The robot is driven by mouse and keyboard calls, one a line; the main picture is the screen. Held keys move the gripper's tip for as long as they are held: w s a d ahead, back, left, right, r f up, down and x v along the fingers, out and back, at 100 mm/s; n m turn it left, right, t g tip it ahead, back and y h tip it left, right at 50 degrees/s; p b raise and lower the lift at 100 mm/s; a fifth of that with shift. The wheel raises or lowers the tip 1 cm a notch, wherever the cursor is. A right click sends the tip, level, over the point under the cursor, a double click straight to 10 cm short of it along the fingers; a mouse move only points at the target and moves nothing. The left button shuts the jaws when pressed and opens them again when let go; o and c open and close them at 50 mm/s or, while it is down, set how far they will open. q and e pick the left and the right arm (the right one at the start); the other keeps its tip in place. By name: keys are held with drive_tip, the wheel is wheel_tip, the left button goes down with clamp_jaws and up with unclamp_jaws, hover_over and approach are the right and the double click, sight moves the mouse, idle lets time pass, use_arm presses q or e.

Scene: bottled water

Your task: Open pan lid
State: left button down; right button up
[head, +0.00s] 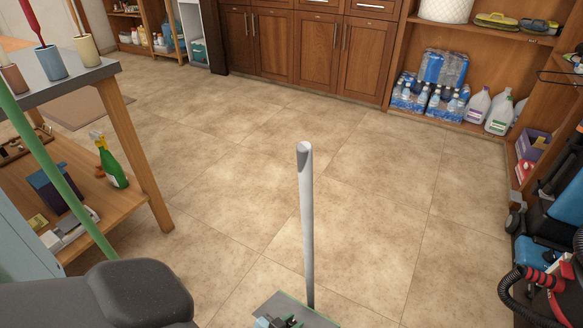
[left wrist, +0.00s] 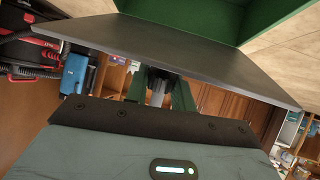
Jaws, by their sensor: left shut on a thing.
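The pan shows at the bottom edge of the head view. Its light grey pole handle (head: 307,225) stands upright. At its foot is a dark grey flat lid (head: 312,318) with a green edge, mostly cut off by the frame. In the left wrist view the lid (left wrist: 185,42) is a broad grey panel, with the pan's green inside (left wrist: 185,12) beyond it. My left gripper (head: 277,322) is at the lid's edge. In the left wrist view its fingers (left wrist: 160,80) meet the panel's near edge and are shut on it. My right gripper is in neither view.
A wooden table (head: 135,140) with a green spray bottle (head: 110,163) stands at left. Shelves with water packs (head: 430,95) and white jugs (head: 498,112) are at back right. A red and black machine (head: 550,280) stands at right. The tiled floor between is clear.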

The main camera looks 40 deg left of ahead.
use_arm(q)
drive_tip(key=c, duration=1.4)
unclamp_jaws()
drive_tip(key=shift+r, duration=0.1)
drive_tip(key=shift+c, duration=0.2)
drive_tip(key=shift+o, duration=1.2)
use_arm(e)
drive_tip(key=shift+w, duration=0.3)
use_arm(q)
drive_tip(key=p+v, duration=0.3)
drive_tip(key=v, duration=0.4)
drive_tip(key=shift+s+r+p, duration=0.2)
drive_tip(key=shift+s+p, duration=0.15)
drive_tip(key=shift+p, duration=0.05)
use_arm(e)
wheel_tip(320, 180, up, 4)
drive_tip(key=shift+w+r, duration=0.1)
use_arm(q)
drive_tip(key=shift+c, duration=0.3)
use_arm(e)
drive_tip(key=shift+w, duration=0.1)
